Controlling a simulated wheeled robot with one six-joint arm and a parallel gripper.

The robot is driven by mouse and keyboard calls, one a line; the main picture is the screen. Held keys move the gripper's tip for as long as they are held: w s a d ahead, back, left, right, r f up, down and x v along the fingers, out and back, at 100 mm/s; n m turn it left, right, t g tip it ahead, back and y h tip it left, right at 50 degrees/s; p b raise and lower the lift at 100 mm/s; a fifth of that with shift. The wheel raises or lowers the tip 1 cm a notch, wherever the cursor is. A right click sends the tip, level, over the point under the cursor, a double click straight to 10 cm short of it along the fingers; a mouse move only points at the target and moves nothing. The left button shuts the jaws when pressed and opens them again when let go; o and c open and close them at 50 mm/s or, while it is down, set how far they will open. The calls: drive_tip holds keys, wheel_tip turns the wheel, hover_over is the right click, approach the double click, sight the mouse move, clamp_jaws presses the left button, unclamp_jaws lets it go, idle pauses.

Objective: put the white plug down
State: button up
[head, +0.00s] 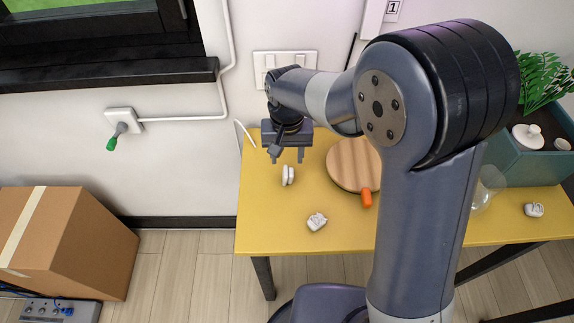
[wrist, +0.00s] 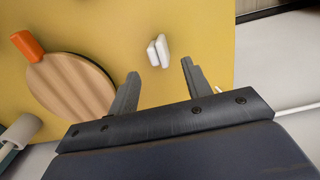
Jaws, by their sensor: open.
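My gripper (head: 287,156) is open and empty over the back left of the yellow table, its fingers pointing down. A small white object in two rounded halves (head: 288,175), possibly the white plug, is just beyond the fingertips. In the wrist view this white object (wrist: 158,52) lies on the table ahead of the gap between my open fingertips (wrist: 160,72), touching neither. Another small white plug-like piece (head: 317,221) lies nearer the table's front edge, and a similar one (head: 534,210) lies at the far right. I cannot tell for certain which is the task's plug.
A round wooden board (head: 352,160) with an orange handle (head: 367,197) lies right of my gripper. The yellow table (head: 262,225) is clear at its front left. A white wall switch plate (head: 268,62) is behind my gripper. A teal planter (head: 533,160) stands at the right.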

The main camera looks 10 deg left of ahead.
sight(287, 171)
wheel_tip(287, 171, up, 6)
drive_tip(key=shift+f, duration=0.1)
idle(0.4)
wheel_tip(287, 171, down, 13)
drive_tip(key=shift+f+b, duration=0.1)
drive_tip(key=shift+b, duration=0.35)
drive_tip(key=shift+r, duration=0.3)
